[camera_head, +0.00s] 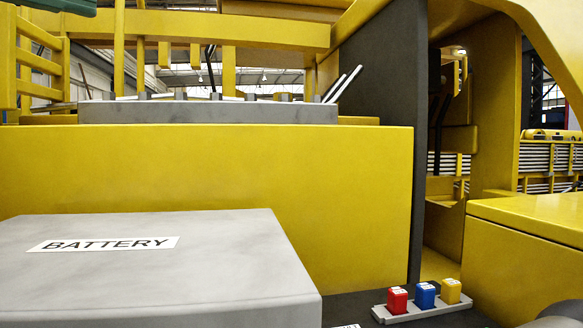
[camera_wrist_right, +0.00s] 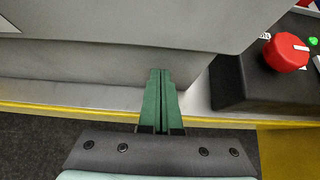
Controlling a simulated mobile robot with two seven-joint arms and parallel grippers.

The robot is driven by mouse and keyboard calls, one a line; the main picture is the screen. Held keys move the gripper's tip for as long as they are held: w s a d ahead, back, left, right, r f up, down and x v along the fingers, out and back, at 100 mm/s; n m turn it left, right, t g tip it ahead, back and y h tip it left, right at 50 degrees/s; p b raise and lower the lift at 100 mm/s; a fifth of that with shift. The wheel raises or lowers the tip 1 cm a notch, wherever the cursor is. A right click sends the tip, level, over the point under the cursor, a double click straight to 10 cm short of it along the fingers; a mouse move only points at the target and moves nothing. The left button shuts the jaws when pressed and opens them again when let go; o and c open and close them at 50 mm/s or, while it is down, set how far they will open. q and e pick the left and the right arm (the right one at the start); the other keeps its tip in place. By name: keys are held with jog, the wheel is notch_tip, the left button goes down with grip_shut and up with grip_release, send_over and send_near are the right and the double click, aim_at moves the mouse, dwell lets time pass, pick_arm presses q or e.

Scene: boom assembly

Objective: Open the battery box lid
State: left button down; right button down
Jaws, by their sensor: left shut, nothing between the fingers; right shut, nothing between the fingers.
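The grey battery box lid (camera_head: 140,268) fills the lower left of the head view, with a white "BATTERY" label (camera_head: 103,244) on top. It lies flat. In the right wrist view the lid (camera_wrist_right: 110,20) is the upper grey slab, above the grey box body (camera_wrist_right: 70,92). My right gripper (camera_wrist_right: 160,72) has its green fingers pressed together and empty. Its tips point at the box body just under the lid's edge, near the corner; I cannot tell whether they touch. My left gripper (camera_head: 38,28) shows only as a cut-off green piece at the top left corner, shut and empty.
A red knob (camera_wrist_right: 286,52) on a dark box stands right of the battery box. A grey tray (camera_head: 432,311) with red, blue and yellow blocks sits at the lower right. A yellow wall (camera_head: 230,185) rises behind the lid, with a yellow block (camera_head: 530,230) at right.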

jog(key=shift+r, duration=2.05)
jog(key=shift+s, duration=0.1)
pick_arm(q)
jog(key=c, duration=1.1)
grip_release()
pick_arm(e)
jog(key=shift+s+r, duration=0.15)
jog(key=shift+r, duration=0.55)
jog(key=shift+s+r, duration=0.1)
jog(key=shift+r, duration=0.55)
pick_arm(q)
jog(key=shift+s, duration=0.1)
